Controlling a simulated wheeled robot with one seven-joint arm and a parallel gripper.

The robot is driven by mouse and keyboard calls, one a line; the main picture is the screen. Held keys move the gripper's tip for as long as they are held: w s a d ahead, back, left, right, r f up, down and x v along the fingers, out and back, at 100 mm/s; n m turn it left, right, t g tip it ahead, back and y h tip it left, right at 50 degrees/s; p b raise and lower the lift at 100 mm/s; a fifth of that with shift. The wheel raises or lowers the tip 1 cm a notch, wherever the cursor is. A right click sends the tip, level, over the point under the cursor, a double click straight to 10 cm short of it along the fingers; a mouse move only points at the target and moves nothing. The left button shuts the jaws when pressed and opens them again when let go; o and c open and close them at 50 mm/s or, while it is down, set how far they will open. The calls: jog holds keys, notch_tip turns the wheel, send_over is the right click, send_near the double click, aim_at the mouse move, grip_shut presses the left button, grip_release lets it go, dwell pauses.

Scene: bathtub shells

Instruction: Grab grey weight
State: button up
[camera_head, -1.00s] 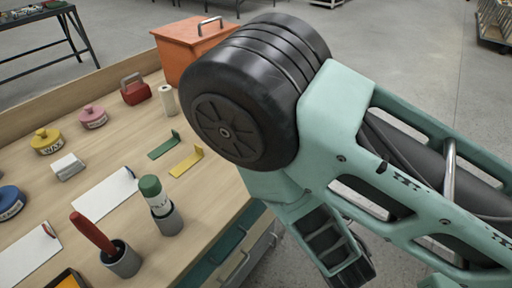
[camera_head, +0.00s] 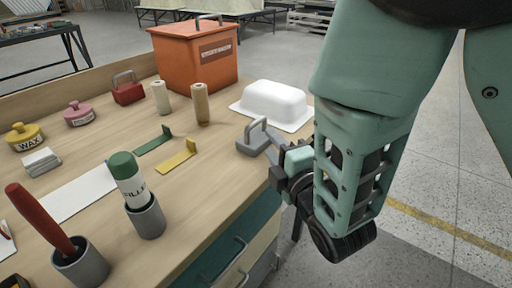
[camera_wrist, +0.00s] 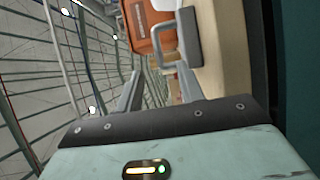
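The grey weight (camera_head: 251,142), a low block with a loop handle, stands on the workbench near its right edge, in front of the white tub shell. In the wrist view the grey weight (camera_wrist: 188,40) is ahead of the fingers, with its handle toward the middle. My gripper (camera_head: 274,158) is just to the right of the weight in the head view, at the bench edge. In the wrist view my gripper (camera_wrist: 158,88) has its two fingers apart with nothing between them. Whether a finger touches the weight is unclear.
A white tub shell (camera_head: 274,104) and an orange box (camera_head: 194,58) stand behind the weight. A red weight (camera_head: 128,91), tan rolls (camera_head: 201,104), green and yellow brackets (camera_head: 178,159) and a filler tube in a grey cup (camera_head: 146,218) are to the left.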

aim_at(258, 123)
jog(key=p+x, duration=0.1)
jog(key=x, duration=0.3)
jog(key=shift+w, duration=0.15)
jog(key=shift+x, duration=2.95)
jog(key=shift+d+r, duration=0.1)
jog(key=shift+d, duration=0.1)
grip_shut()
jog(key=shift+w+r, duration=0.1)
jog(key=shift+r, duration=0.05)
